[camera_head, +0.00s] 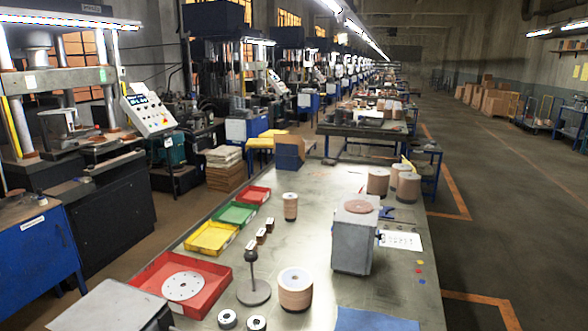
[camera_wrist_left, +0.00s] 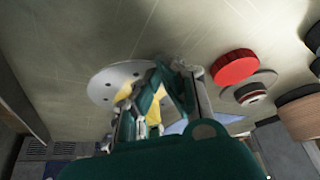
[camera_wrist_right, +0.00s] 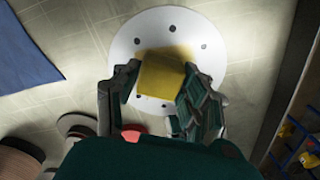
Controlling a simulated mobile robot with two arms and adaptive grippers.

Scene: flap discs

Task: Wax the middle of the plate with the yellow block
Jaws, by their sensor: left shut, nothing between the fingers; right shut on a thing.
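The plate (camera_wrist_right: 207,33) is a pale round disc with several holes around its middle, lying on the table. My right gripper (camera_wrist_right: 160,70) is shut on the yellow block (camera_wrist_right: 160,77) and holds it over the plate's middle; whether it touches the plate I cannot tell. A yellowish tint shows on the plate around the block. In the left wrist view, the plate (camera_wrist_left: 103,84) lies beyond my left gripper (camera_wrist_left: 168,72), which is shut and empty. Parts of the yellow block (camera_wrist_left: 153,115) show behind its fingers. Neither gripper shows in the head view.
In the left wrist view, a red disc (camera_wrist_left: 234,67) and other round discs are right of the plate. A blue mat (camera_wrist_right: 22,55) lies left in the right wrist view. The head view shows a red tray (camera_head: 215,307), a grey stand (camera_head: 352,240) and abrasive rolls (camera_head: 295,291).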

